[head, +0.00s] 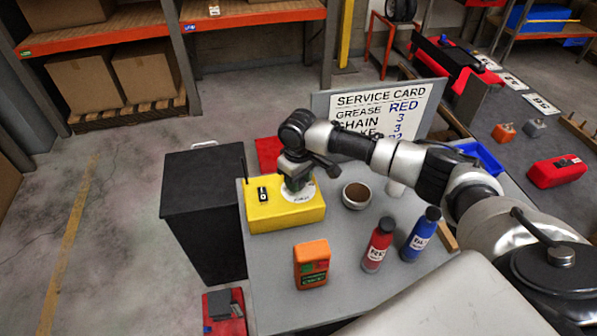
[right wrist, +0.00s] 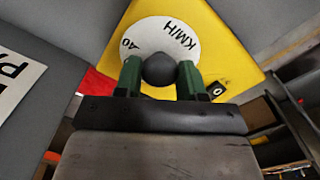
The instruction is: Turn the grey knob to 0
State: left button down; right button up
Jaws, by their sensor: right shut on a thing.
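The yellow box (head: 268,220) stands at the back left of the grey table. A white dial (head: 300,196) lies on its top, with "KM/H" and "40" legible in the right wrist view (right wrist: 190,42). The dark grey round knob (right wrist: 160,70) sits on this dial. My right gripper (head: 294,180) points down over the dial, and its green fingers are shut on the knob from both sides. It hides the knob in the head view. Any pointer mark on the knob cannot be made out. My left gripper is not in view.
A small black part (head: 263,194) sits on the box, left of the dial. A bowl (head: 357,195), an orange device (head: 311,264), a red bottle (head: 378,245) and a blue bottle (head: 421,234) stand nearby. The service card board (head: 385,105) stands behind. A black cabinet (head: 205,215) is left.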

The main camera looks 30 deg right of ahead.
jog(key=n+p, duration=0.1)
jog(key=n, duration=0.2)
jog(key=shift+r+p, duration=0.15)
jog(key=shift+p, duration=0.15)
jog(key=n+p, duration=0.1)
jog(key=n, duration=0.1)
jog(key=shift+n, duration=0.3)
jog(key=n+p, duration=0.1)
jog(key=n, duration=0.1)
jog(key=shift+n, duration=1.8)
jog(key=o, duration=0.9)
